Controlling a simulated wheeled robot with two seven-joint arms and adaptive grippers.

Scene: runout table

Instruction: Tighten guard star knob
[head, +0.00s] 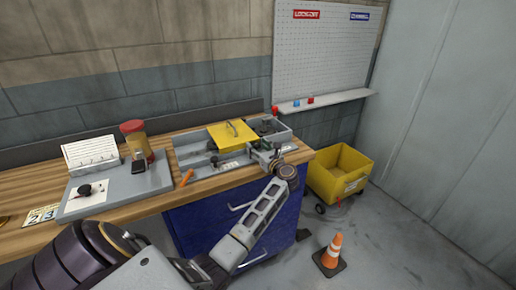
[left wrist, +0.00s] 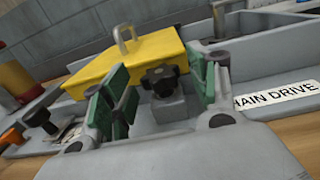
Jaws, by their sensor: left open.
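The black star knob (left wrist: 160,80) sits on a small grey block beside the yellow guard (left wrist: 125,62) in the left wrist view. The yellow guard with its grey handle also shows on the machine in the head view (head: 232,138). My left gripper (left wrist: 160,98), with green finger pads, is open, with one finger on each side of the knob in the picture. I cannot tell whether the pads touch it. In the head view my left gripper (head: 264,152) is at the machine's right front and largely hides the knob. My right gripper is in neither view.
A second black knob (left wrist: 38,118) and an orange handle (head: 187,177) are left of the guard. A grey panel (head: 125,185) and a red-topped jar (head: 137,142) stand further left. A yellow cart (head: 342,172) and traffic cone (head: 331,250) are on the floor at right.

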